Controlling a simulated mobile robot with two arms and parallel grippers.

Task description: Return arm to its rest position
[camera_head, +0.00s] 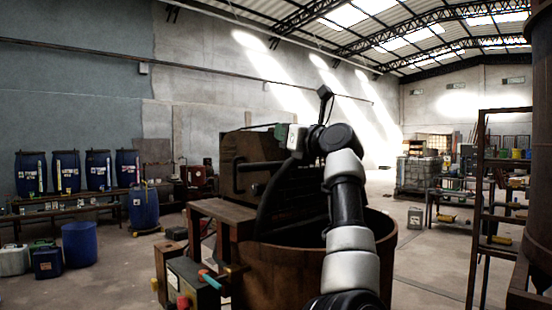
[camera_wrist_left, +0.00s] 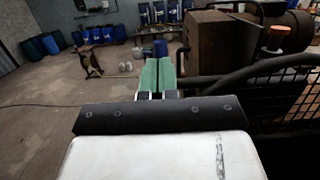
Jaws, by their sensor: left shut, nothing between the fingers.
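My left arm rises from the bottom of the head view in front of a large rusty vat (camera_head: 290,275) and bends at the top. My left gripper (camera_head: 281,131) points to the left there, in front of the rusty machine housing. In the left wrist view its green fingers (camera_wrist_left: 158,72) lie together, shut and empty. Floor and distant barrels show beyond the fingertips. My right gripper is in neither view.
The rusty housing (camera_head: 248,150) and a dark curved pipe stand close to my arm. A control box (camera_head: 192,285) with coloured handles is at the vat's left. Blue barrels (camera_head: 98,170) line the left wall. A metal rack (camera_head: 478,215) stands at right. Open floor (camera_head: 110,265) lies at left.

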